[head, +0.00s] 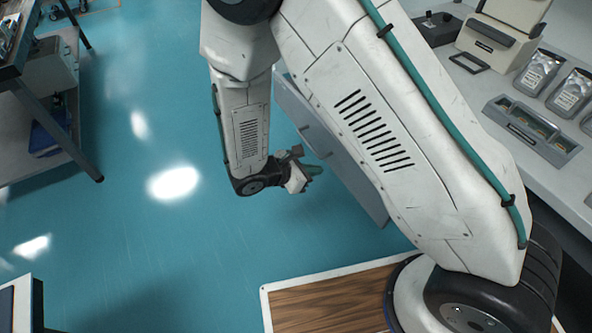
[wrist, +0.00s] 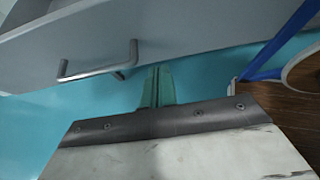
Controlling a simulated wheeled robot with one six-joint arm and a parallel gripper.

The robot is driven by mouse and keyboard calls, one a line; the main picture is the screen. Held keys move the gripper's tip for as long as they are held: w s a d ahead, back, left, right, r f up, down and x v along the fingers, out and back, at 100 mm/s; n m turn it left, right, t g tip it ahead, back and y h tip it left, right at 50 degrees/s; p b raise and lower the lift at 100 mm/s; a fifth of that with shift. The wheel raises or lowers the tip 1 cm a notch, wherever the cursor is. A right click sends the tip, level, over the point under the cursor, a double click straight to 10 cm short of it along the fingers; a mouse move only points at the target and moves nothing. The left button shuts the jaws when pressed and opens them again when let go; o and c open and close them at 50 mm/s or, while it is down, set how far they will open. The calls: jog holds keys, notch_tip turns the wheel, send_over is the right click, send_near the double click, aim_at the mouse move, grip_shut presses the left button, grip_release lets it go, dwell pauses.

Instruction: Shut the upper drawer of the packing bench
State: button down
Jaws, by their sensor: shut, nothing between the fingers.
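The packing bench (head: 485,125) runs along the right in the head view, with a grey front (head: 345,175) partly hidden behind my arm. In the wrist view a grey drawer front (wrist: 190,40) fills the top, tilted, with a metal bar handle (wrist: 98,72) at its left. I cannot tell if this is the upper drawer, or how far it stands out. My gripper (head: 314,170) is in front of the grey front in the head view. Its teal fingers (wrist: 157,88) are together and empty, just right of the handle in the wrist view, with no clear contact.
Silver packets (head: 540,72), a grey compartment tray (head: 532,130) and a beige case (head: 490,45) stand on the bench top. A dark-framed table (head: 60,120) stands at the far left. The teal floor (head: 150,220) between is clear.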

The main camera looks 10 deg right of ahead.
aim_at(338, 164)
jog(key=shift+w+d+f, duration=0.15)
jog(key=shift+w+d, duration=0.15)
jog(key=shift+d, duration=0.55)
jog(key=shift+w+d+f, duration=0.1)
jog(key=shift+w+d, duration=0.15)
jog(key=shift+d, duration=0.55)
jog(key=shift+w+d+f, duration=0.15)
jog(key=shift+w+d, duration=0.15)
jog(key=shift+d, duration=0.55)
